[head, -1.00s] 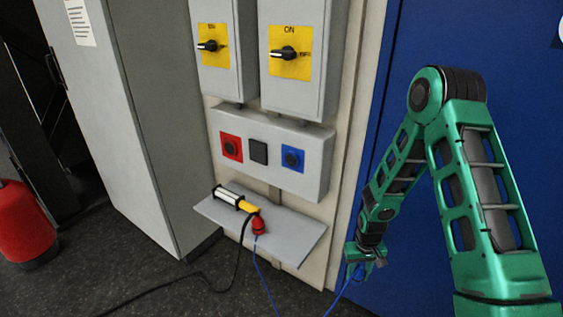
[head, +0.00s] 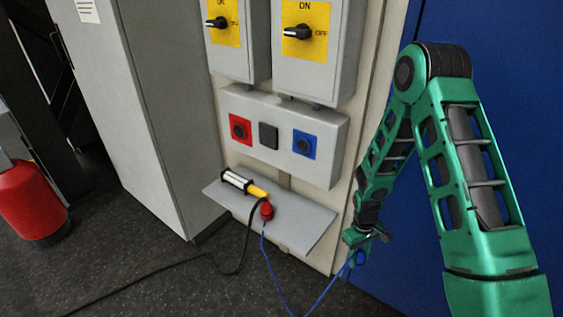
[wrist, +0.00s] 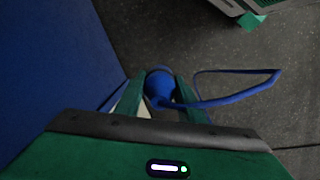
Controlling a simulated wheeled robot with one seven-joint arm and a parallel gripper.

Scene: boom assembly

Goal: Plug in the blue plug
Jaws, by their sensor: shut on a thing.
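My gripper (head: 357,242) hangs low at the right of the grey shelf, in front of the blue wall. In the wrist view my gripper (wrist: 160,92) is shut on the blue plug (wrist: 159,84), with the plug between its two green fingers. A blue cable (wrist: 225,97) loops from the plug to the right. In the head view the plug is too small to make out clearly, but its cable (head: 335,280) hangs below the gripper. The blue socket (head: 305,145) is at the right end of the grey socket box (head: 330,170), above and left of my gripper.
A red socket (head: 240,129) and a dark square cover (head: 268,136) are left of the blue socket. Switch boxes (head: 322,70) hang above. A red extinguisher-like cylinder (head: 32,205) stands far left.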

